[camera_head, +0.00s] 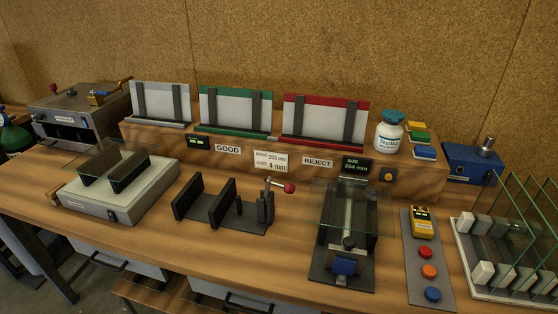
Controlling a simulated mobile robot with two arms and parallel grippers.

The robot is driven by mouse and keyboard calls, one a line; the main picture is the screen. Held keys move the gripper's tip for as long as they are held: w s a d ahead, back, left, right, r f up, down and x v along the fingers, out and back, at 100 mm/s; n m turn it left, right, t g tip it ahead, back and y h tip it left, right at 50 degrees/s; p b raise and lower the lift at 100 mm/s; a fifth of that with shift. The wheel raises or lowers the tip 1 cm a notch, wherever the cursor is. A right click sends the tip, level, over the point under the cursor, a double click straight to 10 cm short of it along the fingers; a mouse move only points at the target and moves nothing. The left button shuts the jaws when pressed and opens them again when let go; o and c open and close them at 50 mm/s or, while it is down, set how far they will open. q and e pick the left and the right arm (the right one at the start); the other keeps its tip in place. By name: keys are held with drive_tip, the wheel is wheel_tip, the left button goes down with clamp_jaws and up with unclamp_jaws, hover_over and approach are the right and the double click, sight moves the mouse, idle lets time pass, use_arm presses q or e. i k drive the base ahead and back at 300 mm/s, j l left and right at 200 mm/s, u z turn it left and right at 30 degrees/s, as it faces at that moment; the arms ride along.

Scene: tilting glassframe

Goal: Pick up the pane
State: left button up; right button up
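Several clear glass panes are in view, and I cannot tell which one the task means. Several panes (513,215) stand tilted in a white-blocked rack (465,262) at the right edge, partly cut off by the frame. Another pane (375,207) lies across a dark gauge fixture (322,268) right of centre. What looks like a further pane (131,152) shows over the black blocks on a light grey box (152,190) at left; its outline is faint. Neither of my grippers is in view.
A black fixture with a red-knobbed lever (289,188) stands at the middle. A button panel (428,263) lies between gauge and rack. Behind are a wooden shelf (290,147) with GOOD and REJECT racks, a white bottle (389,133) and a blue box (470,165).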

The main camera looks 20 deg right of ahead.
sight(352, 206)
drive_tip(key=i+j+z, duration=0.15)
drive_tip(key=z, duration=0.25)
drive_tip(key=i+j+z, duration=0.1)
drive_tip(key=j+z, duration=0.65)
drive_tip(key=i, duration=0.05)
